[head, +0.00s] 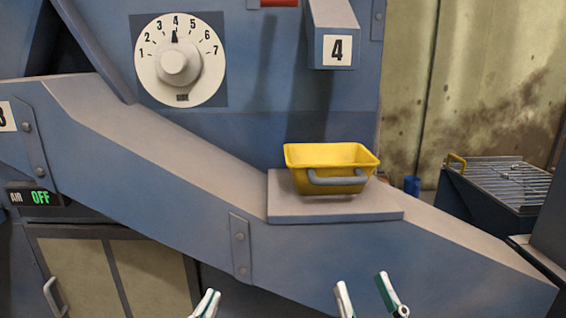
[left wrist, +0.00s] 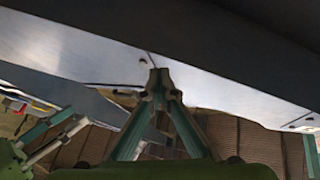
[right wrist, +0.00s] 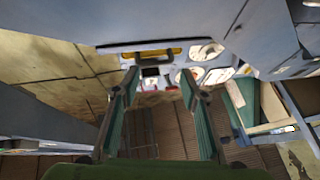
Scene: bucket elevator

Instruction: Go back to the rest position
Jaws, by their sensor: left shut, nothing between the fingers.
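My left gripper (head: 208,293) shows at the bottom edge of the head view, in front of the blue machine. In the left wrist view its fingers (left wrist: 158,74) meet at the tips, shut with nothing between them. My right gripper (head: 361,279) is at the bottom edge further right, below the sloping blue chute (head: 420,232). Its fingers are apart and empty, which also shows in the right wrist view (right wrist: 159,78). Both grippers appear clear of other things.
A yellow bucket (head: 330,158) with a grey handle sits on a grey platform (head: 290,204) on the chute. A dial (head: 180,62) points to 4. A wire-topped dark bin (head: 500,190) stands at the right.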

